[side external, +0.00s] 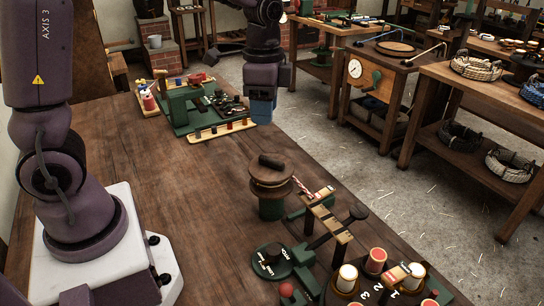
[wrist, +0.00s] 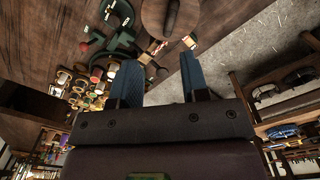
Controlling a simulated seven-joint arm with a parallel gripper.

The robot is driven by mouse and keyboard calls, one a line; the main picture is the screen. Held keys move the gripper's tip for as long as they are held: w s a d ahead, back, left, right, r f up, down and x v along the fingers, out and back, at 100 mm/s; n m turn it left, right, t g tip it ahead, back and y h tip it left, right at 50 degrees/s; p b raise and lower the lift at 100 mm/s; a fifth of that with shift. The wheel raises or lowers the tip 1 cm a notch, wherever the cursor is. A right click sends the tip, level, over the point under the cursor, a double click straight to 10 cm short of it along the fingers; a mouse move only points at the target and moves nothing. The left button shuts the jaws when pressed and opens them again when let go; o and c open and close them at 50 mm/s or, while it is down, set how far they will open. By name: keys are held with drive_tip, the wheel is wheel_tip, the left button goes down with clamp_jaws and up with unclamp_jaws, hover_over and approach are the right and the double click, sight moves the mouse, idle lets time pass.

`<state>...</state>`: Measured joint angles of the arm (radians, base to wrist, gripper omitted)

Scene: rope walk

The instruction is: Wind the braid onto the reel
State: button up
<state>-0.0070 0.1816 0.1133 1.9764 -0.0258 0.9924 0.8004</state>
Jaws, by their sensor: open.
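The reel (side external: 270,178) is a brown wooden spool with a dark handle on top, set on a green base near the table's right edge. It also shows at the top of the wrist view (wrist: 160,18). A short red-and-white striped braid (side external: 318,193) lies just right of the reel, over a green and wooden guide (side external: 330,219). The braid's striped end shows in the wrist view too (wrist: 157,47). My gripper (side external: 262,112) points down with blue fingers, well behind the reel. In the wrist view its fingers (wrist: 160,80) are apart with nothing held between them.
A green machine with bobbins (side external: 190,103) stands on the back of the table (side external: 130,165). A green crank (side external: 270,262) and several thread spools (side external: 376,260) sit at the front right. The table's middle is clear. Workbenches (side external: 450,75) stand across the floor.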

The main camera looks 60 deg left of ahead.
sight(271, 159)
drive_tip(key=f+m, duration=0.1)
drive_tip(key=f, duration=0.3)
drive_tip(key=w+f+m, duration=0.1)
drive_tip(key=f+m, duration=0.1)
drive_tip(key=f, duration=0.2)
drive_tip(key=f+m, duration=0.1)
drive_tip(key=f, duration=0.3)
drive_tip(key=shift+w+a+f, duration=0.15)
drive_tip(key=shift+w+a, duration=0.05)
drive_tip(key=shift+w, duration=0.15)
drive_tip(key=shift+c, duration=0.2)
clamp_jaws()
